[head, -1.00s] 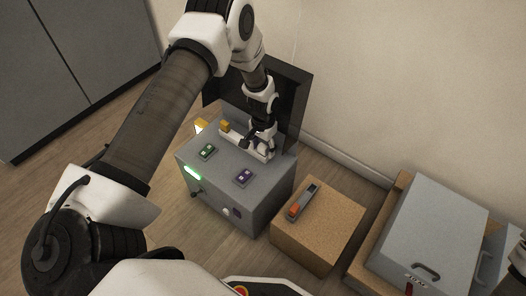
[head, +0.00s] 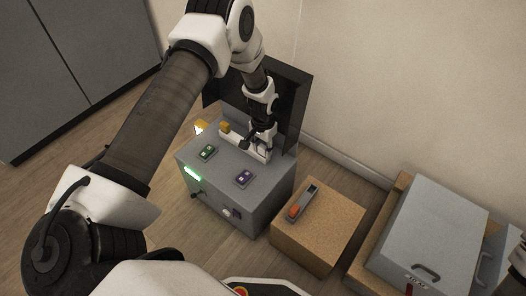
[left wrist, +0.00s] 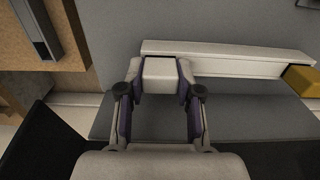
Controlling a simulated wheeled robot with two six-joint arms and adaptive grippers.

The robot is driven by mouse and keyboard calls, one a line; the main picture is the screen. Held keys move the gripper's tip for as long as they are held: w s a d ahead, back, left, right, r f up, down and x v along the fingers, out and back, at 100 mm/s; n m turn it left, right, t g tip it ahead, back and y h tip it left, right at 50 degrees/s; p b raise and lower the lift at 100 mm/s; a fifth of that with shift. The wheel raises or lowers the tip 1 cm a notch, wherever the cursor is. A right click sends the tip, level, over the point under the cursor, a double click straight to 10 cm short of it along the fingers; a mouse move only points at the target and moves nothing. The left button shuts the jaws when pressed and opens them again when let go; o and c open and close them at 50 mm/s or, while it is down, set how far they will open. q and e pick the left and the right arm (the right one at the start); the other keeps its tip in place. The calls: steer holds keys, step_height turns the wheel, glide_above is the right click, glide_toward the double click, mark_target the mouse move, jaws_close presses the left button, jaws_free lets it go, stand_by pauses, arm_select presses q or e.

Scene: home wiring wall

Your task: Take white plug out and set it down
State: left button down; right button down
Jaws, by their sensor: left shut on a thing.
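The white plug (left wrist: 160,72) is a pale block between the two fingers of my left gripper (left wrist: 160,88), in the left wrist view. My left gripper (head: 259,143) is shut on it and points down over the back of the grey box, hiding most of the plug in the head view. The plug overlaps the left end of a long white strip (left wrist: 235,60) in the left wrist view. I cannot tell whether it is still seated there. A yellow plug (left wrist: 302,78) is at the strip's other end; it also shows in the head view (head: 224,127).
The grey box (head: 222,170) carries a green-marked module (head: 208,152) and a purple-marked one (head: 243,177). A dark upright panel (head: 294,95) stands behind it. A cork-brown block (head: 335,215) with a grey and orange tool (head: 303,203) stands right, with bare top around the tool.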

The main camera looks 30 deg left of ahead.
mark_target(263, 147)
stand_by(0.5)
arm_select(q)
steer(key=shift+r+p, duration=2.6)
steer(key=shift+r, duration=0.15)
steer(key=shift+f, duration=0.1)
